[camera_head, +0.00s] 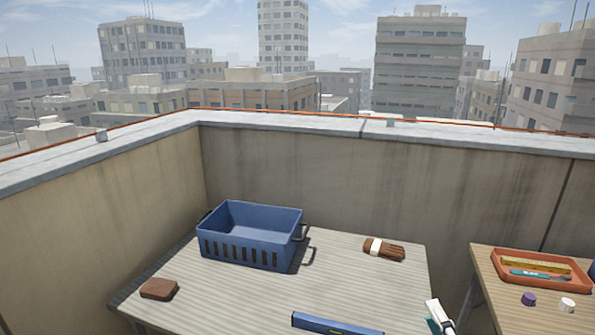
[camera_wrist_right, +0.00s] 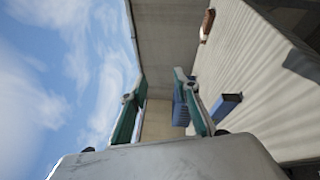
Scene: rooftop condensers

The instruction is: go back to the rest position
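My right gripper (camera_head: 440,318) shows at the lower right edge of the table in the head view, partly cut off by the bottom of the picture. In the right wrist view its two green fingers (camera_wrist_right: 157,88) stand apart with nothing between them. It is open and empty, and no object touches it. My left gripper is in neither view.
The slatted table (camera_head: 225,300) holds a blue crate (camera_head: 248,237), a brown block (camera_head: 158,289), a brush-like bundle (camera_head: 384,249) and a blue bar (camera_head: 335,325). A side table (camera_head: 500,290) bears an orange tray (camera_head: 545,279) and two caps. A parapet wall (camera_head: 330,180) stands behind.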

